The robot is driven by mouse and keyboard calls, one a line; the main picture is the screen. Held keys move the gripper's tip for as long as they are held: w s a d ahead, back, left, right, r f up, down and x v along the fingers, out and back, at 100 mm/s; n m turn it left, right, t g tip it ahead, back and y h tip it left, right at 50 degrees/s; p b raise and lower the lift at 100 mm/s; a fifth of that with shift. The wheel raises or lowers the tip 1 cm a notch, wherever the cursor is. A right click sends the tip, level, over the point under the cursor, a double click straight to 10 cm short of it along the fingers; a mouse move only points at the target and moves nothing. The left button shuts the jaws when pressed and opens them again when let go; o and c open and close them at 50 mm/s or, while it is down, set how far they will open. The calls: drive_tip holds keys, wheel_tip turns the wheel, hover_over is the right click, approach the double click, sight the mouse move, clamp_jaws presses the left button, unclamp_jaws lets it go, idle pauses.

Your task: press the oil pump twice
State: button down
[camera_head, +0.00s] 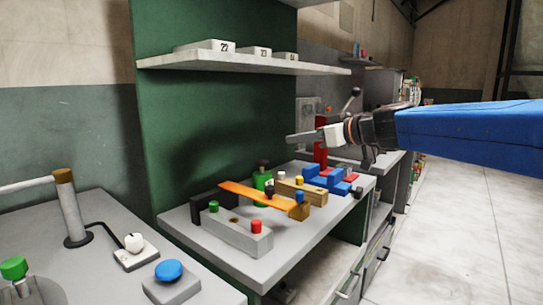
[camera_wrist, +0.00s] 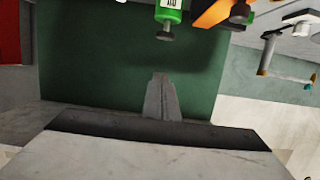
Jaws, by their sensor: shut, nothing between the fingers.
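The oil pump appears to be the green bottle (camera_head: 261,181) with a dark round head (camera_head: 263,163), standing upright at the back of the grey bench (camera_head: 275,265), partly hidden by the orange strip. In the wrist view, which looks upside down, the green bottle (camera_wrist: 169,13) with a white label shows at the top edge. Its dark head (camera_wrist: 166,32) points down in that picture, apart from my fingers. My gripper (camera_head: 291,138) is shut and empty, level, pointing left, in the air above the bench's back. Its closed fingers (camera_wrist: 161,82) also show in the wrist view.
An orange strip (camera_head: 255,195) lies across blocks in front of the bottle. A grey block (camera_head: 235,233) with coloured buttons, a blue stepped block (camera_head: 333,182) and a red upright piece (camera_head: 320,153) share the bench. A shelf (camera_head: 245,63) hangs above on the green panel.

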hover_over(268, 163)
drive_tip(key=d, duration=0.1)
wheel_tip(268, 163, down, 2)
drive_tip(key=shift+s+a+f, duration=0.1)
drive_tip(key=shift+f, duration=1.05)
drive_tip(key=shift+s+a+f, duration=0.1)
drive_tip(key=shift+f, duration=1)
drive_tip(key=shift+f, duration=1.15)
